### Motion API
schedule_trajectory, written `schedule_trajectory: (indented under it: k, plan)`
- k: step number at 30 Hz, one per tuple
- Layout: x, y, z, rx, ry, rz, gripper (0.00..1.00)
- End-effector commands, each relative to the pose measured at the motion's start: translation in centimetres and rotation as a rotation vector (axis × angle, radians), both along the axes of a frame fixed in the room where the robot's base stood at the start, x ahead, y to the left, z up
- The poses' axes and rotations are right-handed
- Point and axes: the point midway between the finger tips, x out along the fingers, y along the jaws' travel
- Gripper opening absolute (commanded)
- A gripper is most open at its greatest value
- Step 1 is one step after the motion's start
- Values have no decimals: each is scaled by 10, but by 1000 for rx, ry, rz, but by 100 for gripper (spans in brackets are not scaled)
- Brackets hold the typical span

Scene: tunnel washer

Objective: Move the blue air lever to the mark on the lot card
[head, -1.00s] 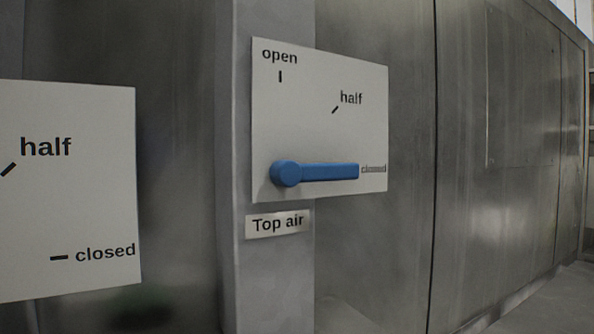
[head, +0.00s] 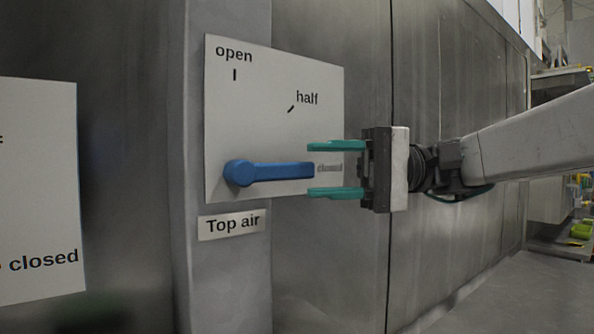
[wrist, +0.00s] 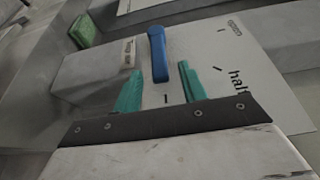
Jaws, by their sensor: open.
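The blue air lever (head: 270,173) is on a white plate (head: 270,120) labelled open, half and closed, above a "Top air" label (head: 232,224). It lies nearly level, pointing right at closed. My gripper (head: 312,169) is open, one teal finger above the lever's free end and one below in the head view. In the wrist view the lever (wrist: 157,48) shows with its free end between the finger tips of my gripper (wrist: 159,68). I cannot tell whether the fingers reach around it in depth. No lot card is in view.
Another white plate (head: 38,180) with a closed label is at the left edge. Metal wall panels (head: 450,110) run behind the arm. Clear floor (head: 530,290) and shelving (head: 560,215) lie at the right. A green object (wrist: 84,31) shows at the wrist view's upper left.

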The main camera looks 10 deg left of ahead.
Motion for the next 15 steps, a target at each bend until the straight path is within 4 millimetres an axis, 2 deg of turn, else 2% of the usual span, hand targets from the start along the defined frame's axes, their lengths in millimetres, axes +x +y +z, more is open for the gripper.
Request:
schedule_trajectory:
  k: [6,15]
  plan:
    - [-16,29,0,-1,2,2,42]
    - [-21,40,-1,-2,1,-1,42]
